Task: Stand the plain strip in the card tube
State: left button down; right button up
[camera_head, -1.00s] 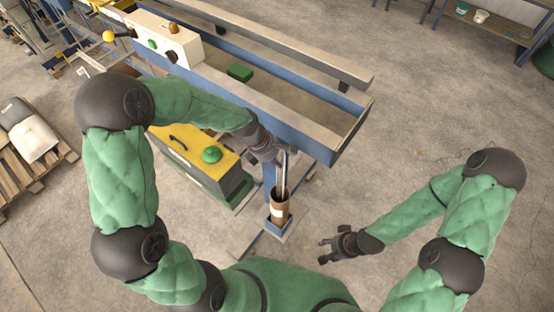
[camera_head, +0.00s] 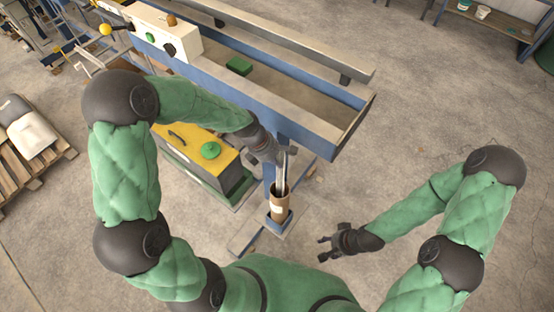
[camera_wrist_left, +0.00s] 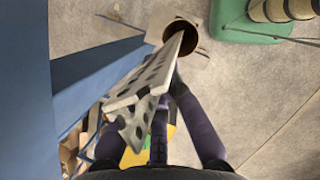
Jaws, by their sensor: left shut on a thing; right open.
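The card tube (camera_head: 279,208) stands upright in a blue holder, open end up. My left gripper (camera_head: 281,157) is above it, shut on a pale metal strip (camera_head: 283,178) that slants down to the tube mouth. In the left wrist view, the strip (camera_wrist_left: 150,78) runs from my fingers to the brown tube (camera_wrist_left: 186,36). Dark spots or holes show on it, and a second spotted edge (camera_wrist_left: 136,122) lies beside it. I cannot tell whether these are two strips, or how deep the lower end sits. My right gripper (camera_head: 327,246) is open and empty, right of the tube.
A long blue-framed trough (camera_head: 300,108) runs behind the tube, with a green block (camera_head: 239,66) in it. A yellow-topped box (camera_head: 195,149) with a green knob stands left of my left gripper. The floor (camera_head: 425,125) to the right is clear.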

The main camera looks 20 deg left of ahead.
pick_arm(q)
jog(key=shift+f+b, duration=1.05)
jog(key=shift+f, duration=0.9)
jog(key=c, duration=1.3)
grip_release()
jog(key=shift+c, duration=0.2)
jog(key=v, duration=1.2)
